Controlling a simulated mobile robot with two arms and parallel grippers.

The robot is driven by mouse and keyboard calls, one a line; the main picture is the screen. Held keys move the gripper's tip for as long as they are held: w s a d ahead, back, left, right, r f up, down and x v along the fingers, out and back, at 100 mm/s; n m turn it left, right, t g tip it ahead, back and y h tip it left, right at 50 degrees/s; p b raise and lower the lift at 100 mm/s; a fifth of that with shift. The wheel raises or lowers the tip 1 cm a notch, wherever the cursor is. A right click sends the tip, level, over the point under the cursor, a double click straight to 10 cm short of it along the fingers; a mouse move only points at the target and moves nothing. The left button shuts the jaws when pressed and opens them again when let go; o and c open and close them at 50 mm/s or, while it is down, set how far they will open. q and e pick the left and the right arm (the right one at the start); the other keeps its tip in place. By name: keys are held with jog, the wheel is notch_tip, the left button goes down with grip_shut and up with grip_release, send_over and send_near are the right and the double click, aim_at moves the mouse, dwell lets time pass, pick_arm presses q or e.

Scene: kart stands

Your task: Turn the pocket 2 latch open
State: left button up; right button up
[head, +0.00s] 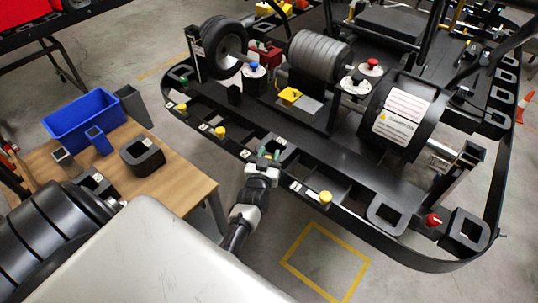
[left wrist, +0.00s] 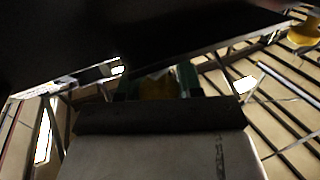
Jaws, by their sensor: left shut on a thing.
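Several yellow latch knobs stand along the near rail (head: 353,212) of the black kart stand in the head view. My left gripper (head: 268,156) is at the rail, with its green-tipped fingers around one yellow latch knob (left wrist: 157,86). That knob shows between the fingers in the left wrist view and is mostly hidden in the head view. The gripper (left wrist: 160,80) is shut on it. Other knobs stand to its left (head: 219,132) and right (head: 325,196). The pocket numbers on the white labels are too small to read surely. My right gripper is not in view.
A wooden table (head: 185,180) at the left carries a blue bin (head: 82,122) and black and blue blocks. A tyre (head: 222,47) and a large black drum (head: 403,118) stand on the kart stand. A yellow floor square (head: 326,262) lies on open floor.

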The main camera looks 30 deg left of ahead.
pick_arm(q)
jog(key=shift+r, duration=0.15)
jog(key=o, duration=0.9)
jog(key=shift+w, duration=0.1)
jog(key=shift+p+v, duration=2.35)
jog(key=shift+v, duration=3.05)
